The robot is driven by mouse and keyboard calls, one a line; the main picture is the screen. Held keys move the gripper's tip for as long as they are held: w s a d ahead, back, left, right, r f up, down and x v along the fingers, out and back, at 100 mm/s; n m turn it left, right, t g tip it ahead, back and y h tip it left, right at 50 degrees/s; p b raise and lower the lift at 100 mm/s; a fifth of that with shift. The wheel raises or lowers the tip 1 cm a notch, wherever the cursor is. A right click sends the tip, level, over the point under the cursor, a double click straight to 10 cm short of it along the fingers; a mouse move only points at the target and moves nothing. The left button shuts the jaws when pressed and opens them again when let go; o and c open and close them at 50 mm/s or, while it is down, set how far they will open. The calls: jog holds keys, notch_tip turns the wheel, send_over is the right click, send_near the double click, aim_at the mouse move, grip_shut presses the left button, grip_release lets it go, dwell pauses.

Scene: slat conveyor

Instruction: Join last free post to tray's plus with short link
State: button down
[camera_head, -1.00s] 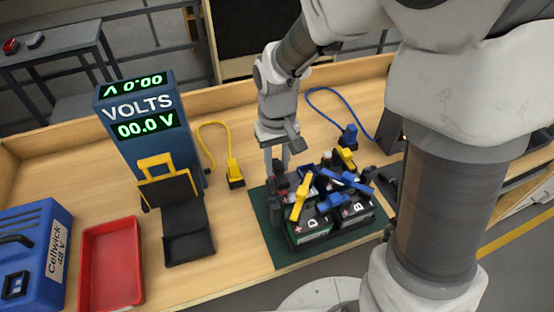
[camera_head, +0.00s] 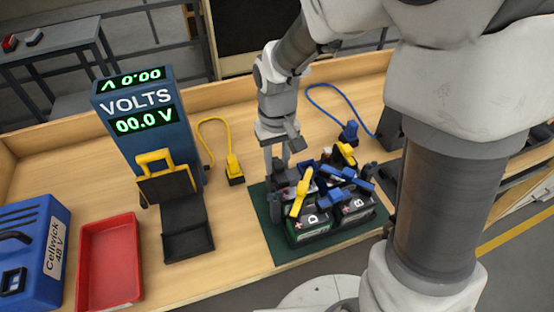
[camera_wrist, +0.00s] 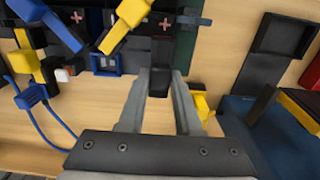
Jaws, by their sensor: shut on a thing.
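The tray of batteries stands on a green mat (camera_head: 263,228); blocks marked D (camera_head: 312,226) and B (camera_head: 357,207) face the front. Yellow links (camera_head: 301,194) and blue links (camera_head: 336,199) lie across the battery tops. My gripper (camera_head: 277,171) reaches down at the tray's back left corner. In the wrist view my gripper (camera_wrist: 160,92) is shut on a dark block (camera_wrist: 158,82), whose lower part sits between the fingers. A red plus mark (camera_wrist: 165,22) shows just beyond it, beside a yellow link (camera_wrist: 125,25). I cannot tell whether the block touches a post.
A blue voltmeter (camera_head: 140,120) reading 00.0 V stands left, with a black holder (camera_head: 185,232) before it. A red tray (camera_head: 108,262) and a blue Cellwick case (camera_head: 30,250) are at far left. Yellow (camera_head: 234,168) and blue (camera_head: 348,132) corded plugs lie behind the mat.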

jog(key=shift+f+b, duration=0.5)
jog(key=shift+f, duration=0.2)
jog(key=c, duration=0.5)
grip_release()
jog(key=shift+r, duration=0.1)
notch_tip(320, 180, up, 17)
jog(key=shift+r+p, duration=0.2)
jog(key=shift+p, duration=0.3)
jog(key=shift+d, duration=0.1)
jog(key=s+d+m+t, duration=0.1)
jog(key=s+d+t, duration=0.1)
jog(key=s+d, duration=0.1)
jog(key=s+d+m+t, duration=0.1)
jog(key=s+d, duration=0.3)
jog(key=s, duration=0.2)
jog(key=s+d+m+t, duration=0.1)
jog(key=s+d+t, duration=0.1)
jog(key=s+d, duration=0.1)
jog(key=shift+s+d+r+t, duration=0.3)
jog(key=shift+s, duration=0.35)
